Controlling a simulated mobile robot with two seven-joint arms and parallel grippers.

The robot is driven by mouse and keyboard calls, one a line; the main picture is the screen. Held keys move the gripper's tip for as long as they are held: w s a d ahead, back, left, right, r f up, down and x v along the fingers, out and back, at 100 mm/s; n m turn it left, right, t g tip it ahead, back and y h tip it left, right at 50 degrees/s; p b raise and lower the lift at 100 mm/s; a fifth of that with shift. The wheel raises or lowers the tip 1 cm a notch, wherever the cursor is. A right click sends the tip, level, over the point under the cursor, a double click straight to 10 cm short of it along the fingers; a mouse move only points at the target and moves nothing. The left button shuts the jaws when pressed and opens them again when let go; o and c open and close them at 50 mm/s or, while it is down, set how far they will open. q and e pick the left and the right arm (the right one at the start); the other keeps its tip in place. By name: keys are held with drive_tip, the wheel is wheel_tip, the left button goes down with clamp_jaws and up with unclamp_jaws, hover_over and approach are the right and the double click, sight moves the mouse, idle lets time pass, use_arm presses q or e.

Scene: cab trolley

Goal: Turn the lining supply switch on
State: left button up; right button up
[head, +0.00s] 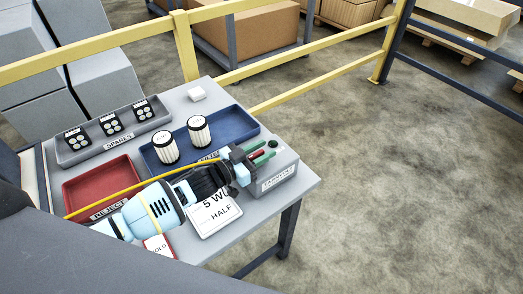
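A grey switch box (277,184) with a small label on its front stands at the right end of the table. A black knob (273,143) shows on its top, with green and red parts near it. My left gripper (243,163) reaches in from the left, at the left side of the box's top. Its dark fingers overlap the box there, so I cannot tell whether they touch it or how far apart they are. The switch's setting is not clear. My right gripper is not in view.
A blue tray (237,117) holds two white ribbed cylinders. A grey tray (75,156) holds several dark parts; a red tray (75,190) looks empty. A white sign (217,219) lies beneath my arm. A yellow rail (310,72) runs behind the table; floor at right is clear.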

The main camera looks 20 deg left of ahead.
use_arm(q)
clamp_jaws()
